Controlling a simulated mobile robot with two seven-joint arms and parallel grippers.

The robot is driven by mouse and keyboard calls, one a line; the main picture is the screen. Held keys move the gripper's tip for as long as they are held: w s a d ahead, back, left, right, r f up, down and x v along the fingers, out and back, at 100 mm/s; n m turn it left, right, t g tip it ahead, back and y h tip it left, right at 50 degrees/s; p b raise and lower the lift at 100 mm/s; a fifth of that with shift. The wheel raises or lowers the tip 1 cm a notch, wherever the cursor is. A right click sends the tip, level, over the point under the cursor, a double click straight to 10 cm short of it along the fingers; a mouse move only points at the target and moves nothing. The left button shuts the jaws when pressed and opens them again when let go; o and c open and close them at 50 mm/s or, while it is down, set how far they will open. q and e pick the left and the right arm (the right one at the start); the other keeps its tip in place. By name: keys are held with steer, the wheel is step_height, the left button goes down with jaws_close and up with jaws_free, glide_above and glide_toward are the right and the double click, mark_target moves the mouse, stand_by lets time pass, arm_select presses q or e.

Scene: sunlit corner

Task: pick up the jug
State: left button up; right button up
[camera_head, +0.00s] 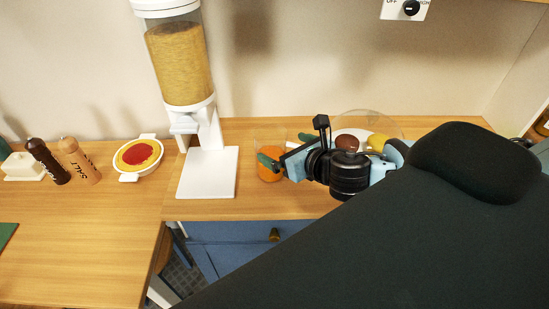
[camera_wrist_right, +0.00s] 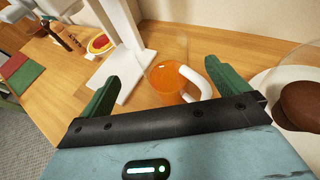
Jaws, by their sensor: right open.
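The jug is clear, holds orange liquid and has a white handle. It stands on the wooden counter right of the dispenser in the head view (camera_head: 270,176), partly covered by my right gripper (camera_head: 287,149). In the right wrist view the jug (camera_wrist_right: 168,82) stands upright ahead of my palm, with its white handle turned toward the gripper. My right gripper's green fingers (camera_wrist_right: 160,75) are spread wide, one on each side of the jug in that view. Nothing is clamped between them. I cannot tell how far the fingertips are from the jug. My left gripper does not show.
A cereal dispenser (camera_head: 182,65) on a white base stands close left of the jug. Right of it, a plate (camera_wrist_right: 262,82) with brown and yellow food sits under a clear dome (camera_head: 365,118). Farther left are a red-and-yellow dish (camera_head: 138,156) and two shakers (camera_head: 80,160).

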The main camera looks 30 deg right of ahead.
mark_target(281, 144)
steer(key=shift+x, duration=3.1)
steer(key=shift+d, duration=0.15)
steer(key=shift+c, duration=0.4)
steer(key=shift+r, duration=0.1)
steer(key=c, duration=1.9)
steer(key=shift+o, duration=0.2)
steer(key=shift+w+d+r, duration=0.1)
steer(key=shift+r, duration=0.1)
